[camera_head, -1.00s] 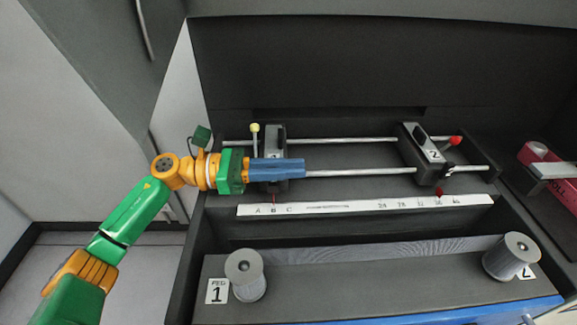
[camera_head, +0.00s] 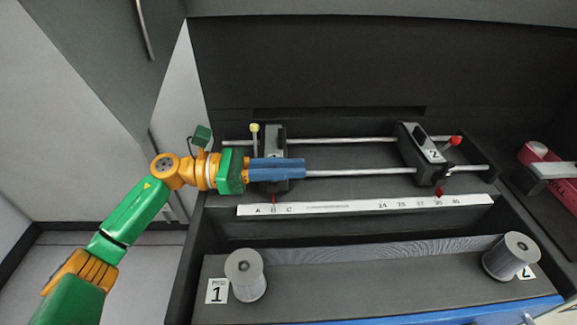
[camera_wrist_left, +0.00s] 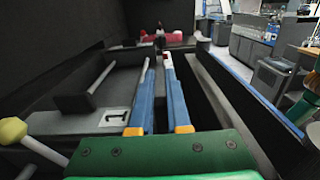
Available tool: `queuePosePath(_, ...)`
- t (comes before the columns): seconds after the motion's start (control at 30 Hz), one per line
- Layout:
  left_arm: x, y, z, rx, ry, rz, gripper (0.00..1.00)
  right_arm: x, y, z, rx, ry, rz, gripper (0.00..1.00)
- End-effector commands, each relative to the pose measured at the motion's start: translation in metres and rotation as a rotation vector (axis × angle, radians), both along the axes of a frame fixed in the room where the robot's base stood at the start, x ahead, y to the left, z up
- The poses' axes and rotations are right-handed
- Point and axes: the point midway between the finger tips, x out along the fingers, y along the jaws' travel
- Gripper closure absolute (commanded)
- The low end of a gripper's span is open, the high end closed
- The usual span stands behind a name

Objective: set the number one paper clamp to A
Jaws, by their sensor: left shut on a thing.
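The number one paper clamp (camera_head: 274,134) is a dark block with a grey top, on the metal rods at the left. A yellow-knobbed lever (camera_head: 255,128) stands at its left; the knob shows in the left wrist view (camera_wrist_left: 13,130). Its red pointer (camera_head: 273,196) is at about B on the white scale (camera_head: 335,208), right of A. My left gripper (camera_head: 302,168) is shut on the clamp, its blue fingers lying across the front part and hiding some of it. The label 1 shows beside the fingers (camera_wrist_left: 158,75) in the left wrist view. My right gripper is not in view.
The number two paper clamp (camera_head: 427,150), with a red knob, sits at the right of the rods. Two grey pegs, peg 1 (camera_head: 246,277) and peg 2 (camera_head: 511,257), stand in front. A red roll holder (camera_head: 550,175) is at far right. The rods between the clamps are clear.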

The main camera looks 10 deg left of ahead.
Motion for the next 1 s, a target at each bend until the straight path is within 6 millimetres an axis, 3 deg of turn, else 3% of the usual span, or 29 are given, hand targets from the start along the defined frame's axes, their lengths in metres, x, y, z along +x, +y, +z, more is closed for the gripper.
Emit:
queuePosePath(0.2, 0.000, 0.002, -0.001, -0.001, -0.001, 0.002, 1.00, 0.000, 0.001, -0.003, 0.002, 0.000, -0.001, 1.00)
queuePosePath(0.43, -0.008, 0.030, -0.005, 0.000, -0.003, 0.004, 1.00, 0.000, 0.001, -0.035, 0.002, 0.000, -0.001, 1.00)
queuePosePath(0.73, -0.009, 0.033, 0.001, -0.001, 0.000, 0.001, 1.00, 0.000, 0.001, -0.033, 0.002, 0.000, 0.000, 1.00)
queuePosePath(0.77, -0.009, 0.033, 0.001, -0.001, 0.000, 0.001, 0.82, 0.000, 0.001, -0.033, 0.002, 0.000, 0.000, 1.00)
queuePosePath(0.87, -0.009, 0.033, 0.001, -0.001, 0.000, 0.001, 0.55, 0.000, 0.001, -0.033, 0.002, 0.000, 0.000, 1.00)
queuePosePath(1.0, -0.009, 0.033, 0.000, 0.000, 0.000, 0.001, 0.55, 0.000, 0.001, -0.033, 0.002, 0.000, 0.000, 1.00)
